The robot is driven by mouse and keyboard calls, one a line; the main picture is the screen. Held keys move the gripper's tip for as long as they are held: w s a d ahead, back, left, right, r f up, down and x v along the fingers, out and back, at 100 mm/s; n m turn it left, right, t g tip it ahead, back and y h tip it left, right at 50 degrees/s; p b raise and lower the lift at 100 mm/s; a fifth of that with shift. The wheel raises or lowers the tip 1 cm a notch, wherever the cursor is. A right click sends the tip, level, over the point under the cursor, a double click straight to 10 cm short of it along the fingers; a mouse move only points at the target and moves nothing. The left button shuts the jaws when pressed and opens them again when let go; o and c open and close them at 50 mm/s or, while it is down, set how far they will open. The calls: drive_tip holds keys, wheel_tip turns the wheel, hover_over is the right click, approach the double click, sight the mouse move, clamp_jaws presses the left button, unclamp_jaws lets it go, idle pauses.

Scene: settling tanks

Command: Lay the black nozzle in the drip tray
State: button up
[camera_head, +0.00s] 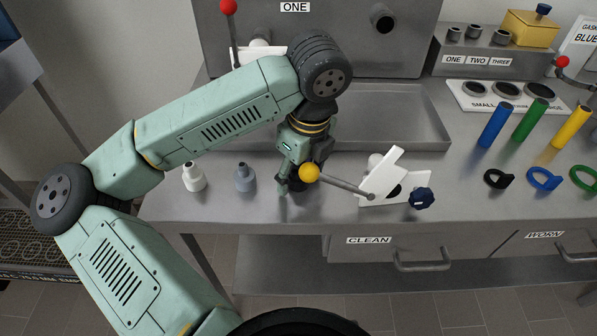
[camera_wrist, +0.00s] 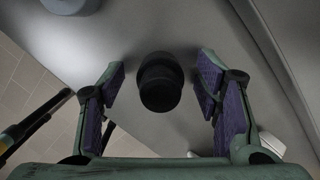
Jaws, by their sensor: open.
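The black nozzle (camera_head: 297,185) stands upright on the steel bench, partly hidden by my gripper and a yellow knob in the head view. In the wrist view the black nozzle (camera_wrist: 160,84) shows from above, between my two finger pads with a gap on each side. My gripper (camera_head: 291,184) is open and pointing down around it; it also shows in the wrist view (camera_wrist: 161,86). The drip tray (camera_head: 405,112) is a shallow grey metal tray behind my gripper, towards the back of the bench. Its visible part is empty; my arm hides its left part.
A white nozzle (camera_head: 194,178) and a grey nozzle (camera_head: 245,178) stand left of my gripper. A lever with a yellow knob (camera_head: 309,173) reaches from a white valve plate (camera_head: 382,178) close to my gripper. Coloured tubes and rings lie at the right.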

drive_tip(key=shift+c, duration=0.3)
drive_tip(key=c, duration=1.3)
drive_tip(key=shift+r, duration=0.15)
